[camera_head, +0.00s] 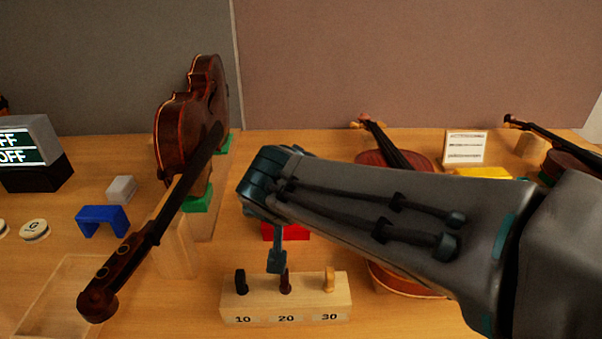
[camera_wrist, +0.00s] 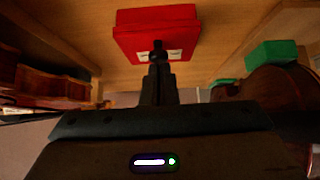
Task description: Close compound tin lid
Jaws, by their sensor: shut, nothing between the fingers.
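A red box (camera_wrist: 130,38), which looks like the compound tin, sits on the wooden bench in the wrist view, with a pale label on its near part. In the head view only a strip of red (camera_head: 299,233) shows behind my arm. I cannot tell how far its lid stands open. My gripper (camera_wrist: 158,52) is shut and empty, its fingertips overlapping the label in the wrist view; contact is unclear. In the head view my gripper (camera_head: 277,264) points down, its tip just behind the numbered wooden block.
The wooden block (camera_head: 250,308) marked 10, 20, 30 holds pegs in front. A violin (camera_head: 183,140) stands upright at left, its neck reaching forward. Another violin (camera_head: 405,285) lies under my forearm. A blue bracket (camera_head: 102,217) and clear tray (camera_head: 60,290) are at left.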

